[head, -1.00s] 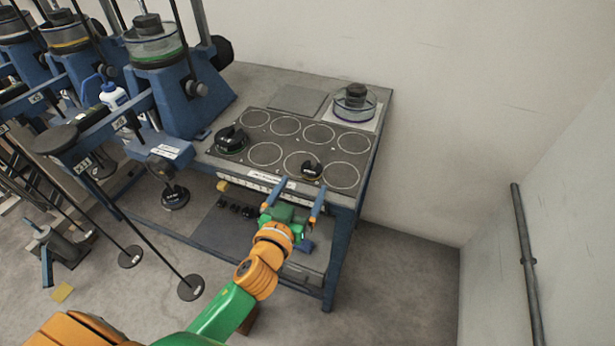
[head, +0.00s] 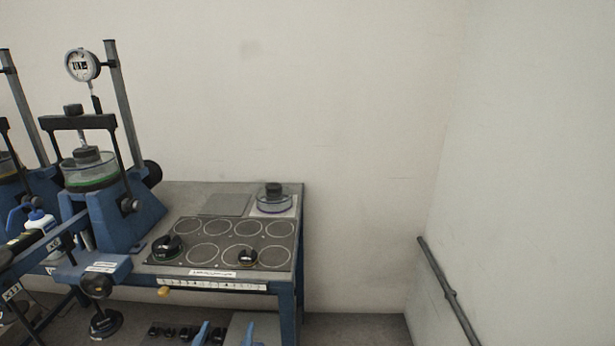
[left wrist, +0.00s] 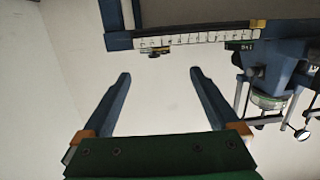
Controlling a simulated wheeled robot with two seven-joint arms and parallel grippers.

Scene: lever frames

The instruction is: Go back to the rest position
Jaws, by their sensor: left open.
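My left gripper (head: 224,335) shows only as two blue fingertips at the bottom edge of the head view, in front of and below the bench's front edge. In the left wrist view my left gripper (left wrist: 158,78) is open, with its blue fingers wide apart and nothing between them. The bench edge with a white scale strip (left wrist: 195,38) lies beyond the fingers, apart from them. My right gripper is not in view.
A clear dish (head: 273,200) stands at the back right. Blue lever frames (head: 118,215) stand left. A wall pipe (head: 448,290) runs at right.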

